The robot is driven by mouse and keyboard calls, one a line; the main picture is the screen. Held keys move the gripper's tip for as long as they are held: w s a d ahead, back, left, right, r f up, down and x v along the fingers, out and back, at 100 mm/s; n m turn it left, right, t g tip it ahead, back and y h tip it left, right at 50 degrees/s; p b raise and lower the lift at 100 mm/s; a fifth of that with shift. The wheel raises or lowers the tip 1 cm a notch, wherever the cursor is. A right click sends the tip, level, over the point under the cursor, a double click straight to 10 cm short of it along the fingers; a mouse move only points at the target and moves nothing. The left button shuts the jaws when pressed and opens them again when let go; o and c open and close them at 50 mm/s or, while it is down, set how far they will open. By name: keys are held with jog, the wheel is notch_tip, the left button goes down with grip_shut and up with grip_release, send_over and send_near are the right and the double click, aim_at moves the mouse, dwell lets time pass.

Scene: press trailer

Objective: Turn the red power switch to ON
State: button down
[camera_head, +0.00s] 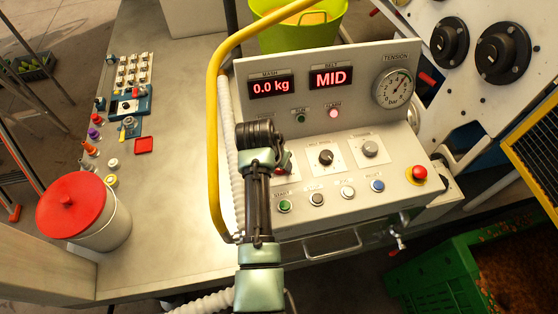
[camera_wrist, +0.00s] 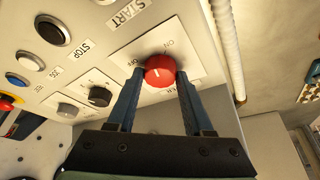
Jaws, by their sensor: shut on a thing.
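The red power switch (camera_wrist: 160,71) is a round red knob with a pale mark, on a white plate on the sloping control panel. My gripper (camera_wrist: 157,80) has its two blue fingers shut on the knob, one on each side, in the wrist view. Lettering on the plate is partly hidden by the knob and fingers. In the head view my arm and gripper (camera_head: 266,165) cover most of the switch; only a bit of red (camera_head: 286,169) shows beside them. The displays (camera_head: 331,77) read 0.0 kg and MID.
Right of the switch are a black selector knob (camera_head: 326,157) and a grey knob (camera_head: 370,149). Below is a row of push buttons (camera_head: 317,199) and a red emergency stop (camera_head: 419,172). A yellow pipe (camera_head: 213,130) and white hose run close left. A red-lidded bucket (camera_head: 84,215) stands at left.

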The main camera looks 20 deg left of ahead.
jog(key=m+h+b, duration=0.1)
jog(key=m, duration=0.3)
jog(key=shift+a+b, duration=0.2)
jog(key=shift+b, duration=0.1)
jog(key=shift+w+m+g+h+b, duration=0.1)
jog(key=shift+m+g+h+b, duration=0.3)
jog(key=shift+m, duration=0.5)
jog(key=shift+c, duration=1.5)
grip_release()
jog(key=shift+r, duration=0.1)
jog(key=b+v, duration=0.2)
jog(key=v, duration=1.1)
jog(key=shift+a, duration=0.15)
